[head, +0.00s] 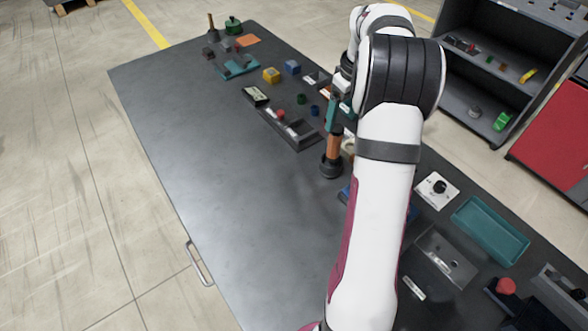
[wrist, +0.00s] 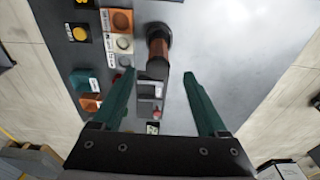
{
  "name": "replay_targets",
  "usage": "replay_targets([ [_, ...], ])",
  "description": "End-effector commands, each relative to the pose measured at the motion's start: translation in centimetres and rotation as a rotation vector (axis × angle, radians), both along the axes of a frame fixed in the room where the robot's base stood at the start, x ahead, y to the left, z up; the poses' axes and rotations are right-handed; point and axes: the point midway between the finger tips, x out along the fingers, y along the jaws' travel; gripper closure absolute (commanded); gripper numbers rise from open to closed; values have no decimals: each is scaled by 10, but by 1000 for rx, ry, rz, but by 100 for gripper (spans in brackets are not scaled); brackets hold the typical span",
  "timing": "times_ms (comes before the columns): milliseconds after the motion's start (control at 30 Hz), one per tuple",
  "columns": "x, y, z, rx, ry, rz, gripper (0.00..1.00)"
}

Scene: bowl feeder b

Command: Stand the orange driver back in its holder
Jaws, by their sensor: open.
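The orange driver (head: 334,147) stands about upright with its lower end in a round black holder (head: 331,170). In the wrist view the driver's orange-brown handle (wrist: 158,48) rises from the black holder (wrist: 164,31) towards the camera, with a dark upper end. My gripper (wrist: 159,77) is open, its two teal fingers spread wide with the driver's dark end between and just beyond the tips. I see no finger touching it. In the head view my gripper (head: 333,112) is just above the driver, partly hidden by my arm.
A dark tray (head: 300,139) with a red knob lies close to the holder. Several small blocks and cups, including a yellow block (head: 271,75), lie farther back. A teal tray (head: 490,230) and a white plate (head: 430,199) are at right. The table's left side is clear.

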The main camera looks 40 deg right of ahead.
Motion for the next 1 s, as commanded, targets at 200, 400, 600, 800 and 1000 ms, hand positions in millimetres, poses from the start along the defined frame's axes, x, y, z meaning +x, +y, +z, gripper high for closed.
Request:
replay_targets([
  [200,-26,180,58,87,26,-140,24],
  [400,-165,334,51,167,126,-362,24],
  [600,-228,362,27,177,176,-462,24],
  [800,-229,362,27,178,179,-468,24],
  [1000,-228,362,27,178,179,-468,24],
])
